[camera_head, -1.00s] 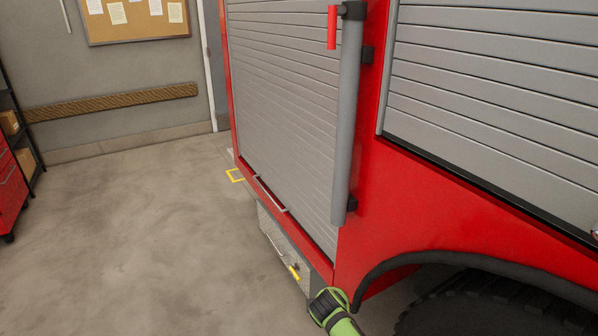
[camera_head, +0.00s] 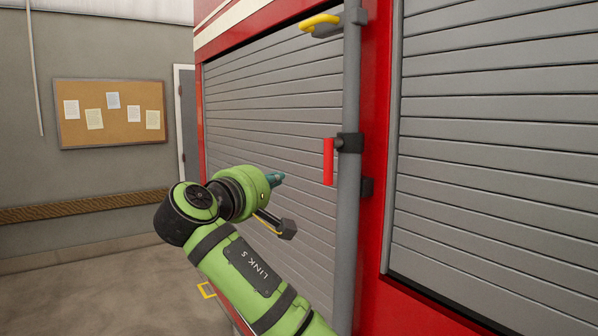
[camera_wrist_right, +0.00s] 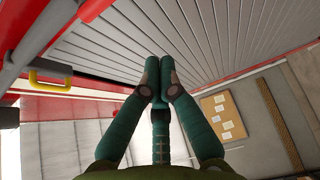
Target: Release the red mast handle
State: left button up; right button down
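The red mast handle (camera_head: 328,162) hangs upright from a black clamp (camera_head: 349,143) on the grey vertical mast (camera_head: 348,230) at the truck's corner. My right gripper (camera_head: 277,179) is left of the handle in the head view, apart from it, in front of the grey shutter. In the right wrist view its teal fingers (camera_wrist_right: 161,76) come together at the tips with nothing visible between them. A red bar shows at the top left there; I cannot tell whether it is the handle. My left gripper is not in view.
A yellow handle (camera_head: 319,22) sits higher on the mast and also shows in the right wrist view (camera_wrist_right: 50,79). The slatted shutter (camera_head: 290,110) stands behind my arm. A cork board (camera_head: 109,113) hangs on the back wall.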

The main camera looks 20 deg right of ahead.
aim_at(328, 162)
jog(key=w+d+p, duration=0.4)
jog(key=d+p, duration=0.4)
jog(key=p, duration=0.1)
jog(key=shift+d+r, duration=0.15)
jog(key=shift+d, duration=0.2)
dwell(0.5)
dwell(0.4)
jog(key=shift+s+b, duration=0.2)
jog(key=shift+b, duration=0.1)
